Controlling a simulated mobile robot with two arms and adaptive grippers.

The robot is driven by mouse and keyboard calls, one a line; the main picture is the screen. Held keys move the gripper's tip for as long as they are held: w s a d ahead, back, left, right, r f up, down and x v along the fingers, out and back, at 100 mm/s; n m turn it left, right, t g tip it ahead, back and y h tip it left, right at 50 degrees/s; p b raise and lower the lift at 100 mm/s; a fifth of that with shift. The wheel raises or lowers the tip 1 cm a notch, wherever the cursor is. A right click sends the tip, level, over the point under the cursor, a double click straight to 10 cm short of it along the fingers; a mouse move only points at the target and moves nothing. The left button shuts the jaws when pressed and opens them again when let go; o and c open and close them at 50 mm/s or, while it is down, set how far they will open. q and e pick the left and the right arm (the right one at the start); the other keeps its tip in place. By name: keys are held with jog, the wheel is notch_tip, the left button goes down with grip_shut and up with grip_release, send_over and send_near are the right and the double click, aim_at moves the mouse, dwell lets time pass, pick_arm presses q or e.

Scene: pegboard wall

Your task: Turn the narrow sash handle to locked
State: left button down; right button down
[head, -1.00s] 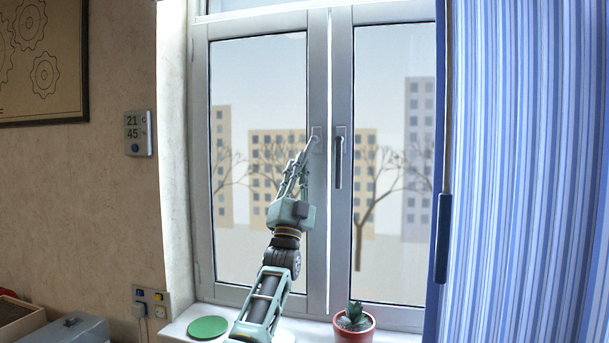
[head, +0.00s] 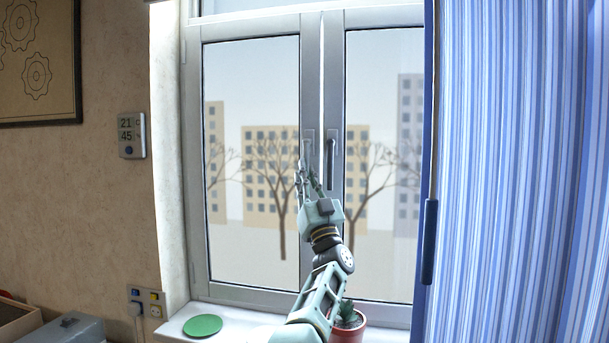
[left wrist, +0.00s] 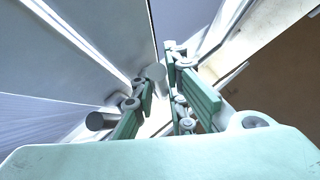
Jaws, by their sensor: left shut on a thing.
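The window has two sashes, each with a handle beside the centre joint. The left-sash handle (head: 308,137) is pale; its lever runs down to my fingers, which hide its lower part. My left gripper (head: 306,175) is shut on this lever. In the left wrist view, a grey round handle end (left wrist: 155,72) shows between the fingers of my left gripper (left wrist: 157,85). The right-sash handle (head: 331,165) is dark and hangs straight down, just right of my fingers. The curtain covers the right sash's outer edge, so I cannot compare sash widths. My right gripper is not in view.
A potted plant (head: 348,325) stands on the sill (head: 245,316) beside my left forearm. A green disc (head: 202,326) lies on the sill to the left. A striped blue curtain (head: 520,170) hangs at the right. A wall thermometer display (head: 131,135) is at the left.

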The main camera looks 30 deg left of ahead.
pick_arm(q)
jog(key=shift+d+r, duration=0.1)
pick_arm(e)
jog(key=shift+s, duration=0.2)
pick_arm(q)
jog(key=c, duration=1.7)
grip_release()
jog(key=shift+w, duration=0.15)
jog(key=shift+c, duration=0.2)
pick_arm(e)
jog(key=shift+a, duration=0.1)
pick_arm(q)
jog(key=v, duration=1.2)
